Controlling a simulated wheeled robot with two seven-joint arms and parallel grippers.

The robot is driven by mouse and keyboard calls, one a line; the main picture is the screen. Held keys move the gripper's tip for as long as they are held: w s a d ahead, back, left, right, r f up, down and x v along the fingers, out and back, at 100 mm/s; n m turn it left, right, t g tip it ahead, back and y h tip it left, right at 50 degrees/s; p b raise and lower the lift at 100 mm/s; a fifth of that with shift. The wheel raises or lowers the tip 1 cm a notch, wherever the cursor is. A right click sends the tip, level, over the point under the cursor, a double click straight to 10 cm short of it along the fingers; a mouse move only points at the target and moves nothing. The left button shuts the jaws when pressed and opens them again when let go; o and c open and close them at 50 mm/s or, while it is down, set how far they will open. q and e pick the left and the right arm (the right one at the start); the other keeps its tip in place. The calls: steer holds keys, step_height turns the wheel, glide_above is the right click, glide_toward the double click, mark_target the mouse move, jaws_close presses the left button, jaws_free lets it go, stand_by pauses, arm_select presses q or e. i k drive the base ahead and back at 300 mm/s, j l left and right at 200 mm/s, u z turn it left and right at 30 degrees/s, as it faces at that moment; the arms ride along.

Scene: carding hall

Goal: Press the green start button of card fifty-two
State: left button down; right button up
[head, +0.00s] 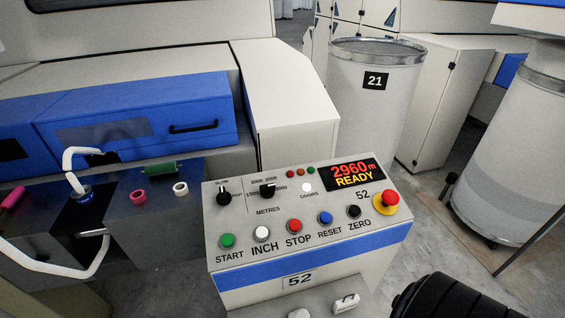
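The control panel (240,246) of card fifty-two stands in the middle of the head view, with a "52" plate on its front. The green start button (227,241) is at the left end of its button row, above the label START. A white inch button (262,233) and a red stop button (294,226) sit to its right. The display (353,173) reads "2960m READY". Nothing covers the green button. Neither gripper is in view.
A blue reset button (325,218), a black zero button (354,211) and a red-topped emergency stop (387,200) continue the row. A white can marked 21 (367,110) stands behind. A black ribbed object (455,298) sits at the bottom right. Space above the panel is clear.

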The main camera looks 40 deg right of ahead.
mark_target(227, 239)
steer(key=l, duration=0.65)
steer(key=k+l, duration=0.15)
steer(key=l, duration=0.55)
